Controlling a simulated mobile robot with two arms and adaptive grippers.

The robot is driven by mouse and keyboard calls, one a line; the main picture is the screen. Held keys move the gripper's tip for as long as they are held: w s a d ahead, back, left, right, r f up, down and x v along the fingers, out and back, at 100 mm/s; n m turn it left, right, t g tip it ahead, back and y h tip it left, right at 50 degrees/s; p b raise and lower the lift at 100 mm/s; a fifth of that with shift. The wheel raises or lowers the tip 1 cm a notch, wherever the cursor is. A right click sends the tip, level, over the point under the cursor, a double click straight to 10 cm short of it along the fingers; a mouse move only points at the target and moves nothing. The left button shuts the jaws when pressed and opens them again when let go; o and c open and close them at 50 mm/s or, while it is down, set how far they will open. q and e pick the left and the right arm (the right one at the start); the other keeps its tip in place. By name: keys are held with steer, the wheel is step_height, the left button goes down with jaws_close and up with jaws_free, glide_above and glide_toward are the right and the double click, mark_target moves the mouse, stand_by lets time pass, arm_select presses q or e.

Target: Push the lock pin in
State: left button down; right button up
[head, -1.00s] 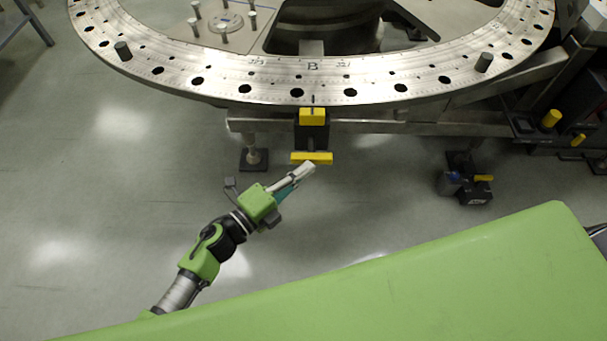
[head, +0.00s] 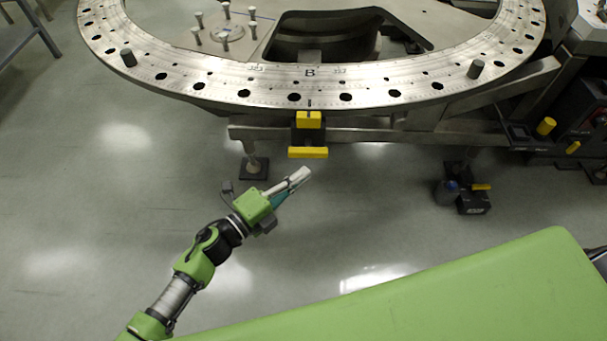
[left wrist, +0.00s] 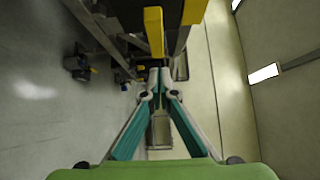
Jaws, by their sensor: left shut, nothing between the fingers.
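The lock pin unit is a black block with a yellow cap (head: 309,119) at the rim of the turret plate (head: 320,88), below the mark B. A yellow crossbar (head: 308,153) sits at its near end. My left gripper (head: 303,174) is shut and empty, just short of the crossbar and apart from it in the head view. In the left wrist view the shut fingertips (left wrist: 160,76) point toward a yellow bar (left wrist: 153,32), with another yellow part (left wrist: 195,10) to its right. The pin itself is hidden. My right gripper is not in view.
A steel beam and a support foot (head: 253,170) lie under the rim. A black box (head: 474,203) sits on the floor at right.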

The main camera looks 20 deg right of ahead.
arm_select(q)
steer(key=p+v, duration=0.1)
steer(key=v, duration=0.9)
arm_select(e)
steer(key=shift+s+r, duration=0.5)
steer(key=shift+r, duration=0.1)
arm_select(q)
steer(key=shift+a, duration=0.1)
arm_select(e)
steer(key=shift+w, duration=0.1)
